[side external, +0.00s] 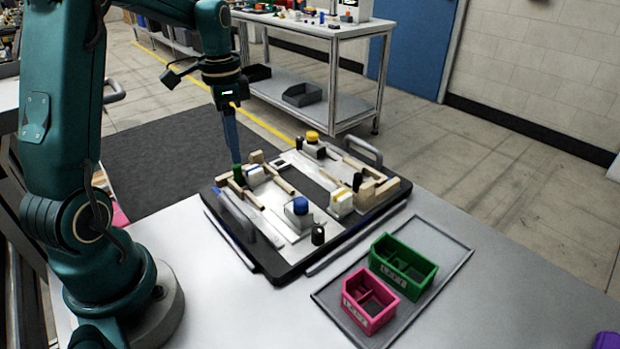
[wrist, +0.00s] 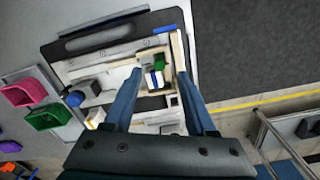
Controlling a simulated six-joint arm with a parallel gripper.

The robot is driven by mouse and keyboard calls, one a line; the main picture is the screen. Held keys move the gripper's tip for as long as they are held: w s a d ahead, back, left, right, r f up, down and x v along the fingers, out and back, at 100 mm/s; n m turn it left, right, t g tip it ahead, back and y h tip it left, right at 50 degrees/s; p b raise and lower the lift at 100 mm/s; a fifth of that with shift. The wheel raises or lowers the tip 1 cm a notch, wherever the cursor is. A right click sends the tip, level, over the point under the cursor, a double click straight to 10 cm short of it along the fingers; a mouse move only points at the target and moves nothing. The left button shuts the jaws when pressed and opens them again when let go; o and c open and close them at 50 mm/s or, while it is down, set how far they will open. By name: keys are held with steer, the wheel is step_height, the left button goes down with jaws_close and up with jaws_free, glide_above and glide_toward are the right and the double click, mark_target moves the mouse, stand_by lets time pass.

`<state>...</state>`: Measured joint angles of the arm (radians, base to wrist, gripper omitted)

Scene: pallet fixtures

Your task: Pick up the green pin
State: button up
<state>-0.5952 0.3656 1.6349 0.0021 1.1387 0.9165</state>
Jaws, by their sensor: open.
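The green pin (side external: 237,172) stands at the back left of the black-edged pallet (side external: 262,262), directly below my gripper's tips. In the wrist view the green pin (wrist: 160,62) shows as a green top just beyond and between my fingertips. My gripper (side external: 232,152) points down over it; in the side view I cannot tell whether it touches the pin. In the wrist view my gripper (wrist: 160,75) has its fingers spread wide apart with nothing clamped. A white block with a blue stripe (wrist: 154,80) sits right beside the pin; its lower part is hidden.
Wooden blocks, a blue knob (side external: 300,205), a yellow knob (side external: 312,136) and a black knob (side external: 318,234) stand on the pallet. A grey tray (side external: 448,250) holds a green bin (side external: 403,265) and a pink bin (side external: 369,301). The table front is clear.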

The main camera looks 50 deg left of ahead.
mark_target(237, 166)
steer(key=shift+f, duration=2.55)
jaws_close()
